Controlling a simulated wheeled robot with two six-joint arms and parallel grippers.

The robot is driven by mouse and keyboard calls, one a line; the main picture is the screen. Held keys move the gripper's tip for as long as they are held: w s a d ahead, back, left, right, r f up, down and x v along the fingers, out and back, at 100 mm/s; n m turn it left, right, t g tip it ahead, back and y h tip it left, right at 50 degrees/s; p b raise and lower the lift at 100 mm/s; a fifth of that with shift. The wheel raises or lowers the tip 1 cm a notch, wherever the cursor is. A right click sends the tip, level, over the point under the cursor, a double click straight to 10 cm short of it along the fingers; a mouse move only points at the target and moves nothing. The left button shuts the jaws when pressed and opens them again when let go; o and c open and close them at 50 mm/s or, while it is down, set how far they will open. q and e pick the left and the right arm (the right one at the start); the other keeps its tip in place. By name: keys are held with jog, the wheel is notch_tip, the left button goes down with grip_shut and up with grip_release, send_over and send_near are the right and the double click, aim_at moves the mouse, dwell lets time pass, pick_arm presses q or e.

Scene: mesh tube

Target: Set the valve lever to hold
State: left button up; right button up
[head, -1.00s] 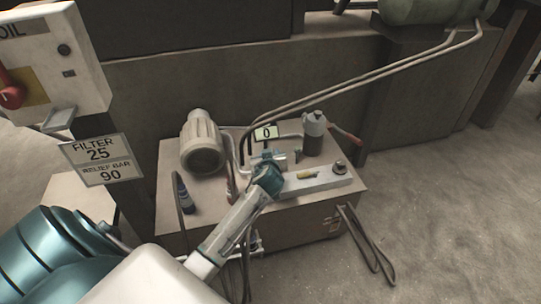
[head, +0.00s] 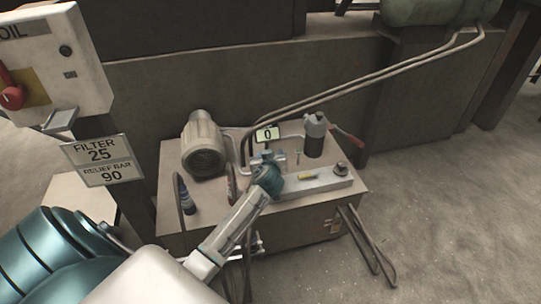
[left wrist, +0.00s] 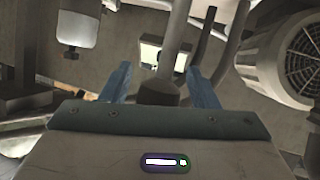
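A red-handled lever (head: 346,137) sticks out to the right beside a grey cylinder (head: 314,140) on the power unit's top. I cannot tell for sure that it is the valve lever, and no hold mark is readable. My left gripper (head: 268,178) is over the top, left of the cylinder and in front of a small display reading 0 (head: 267,134). My right gripper is not in view.
A ribbed motor (head: 203,147) stands left of my gripper, and a dark bottle (head: 186,196) at the front left. A pale metal block (head: 318,184) lies to the right. Hoses (head: 368,245) hang off the front right. A sign (head: 100,160) reads FILTER 25, RELIEF BAR 90.

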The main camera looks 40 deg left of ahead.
pick_arm(q)
jog(key=shift+r, duration=0.1)
jog(key=shift+s+d+r, duration=0.2)
jog(key=shift+s+d, duration=0.15)
jog(key=shift+s, duration=0.05)
jog(key=p+v, duration=0.1)
jog(key=v, duration=0.8)
jog(key=shift+s, duration=0.35)
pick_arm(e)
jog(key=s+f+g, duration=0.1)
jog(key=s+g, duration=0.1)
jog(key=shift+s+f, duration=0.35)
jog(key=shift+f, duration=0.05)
pick_arm(q)
jog(key=shift+d, duration=0.15)
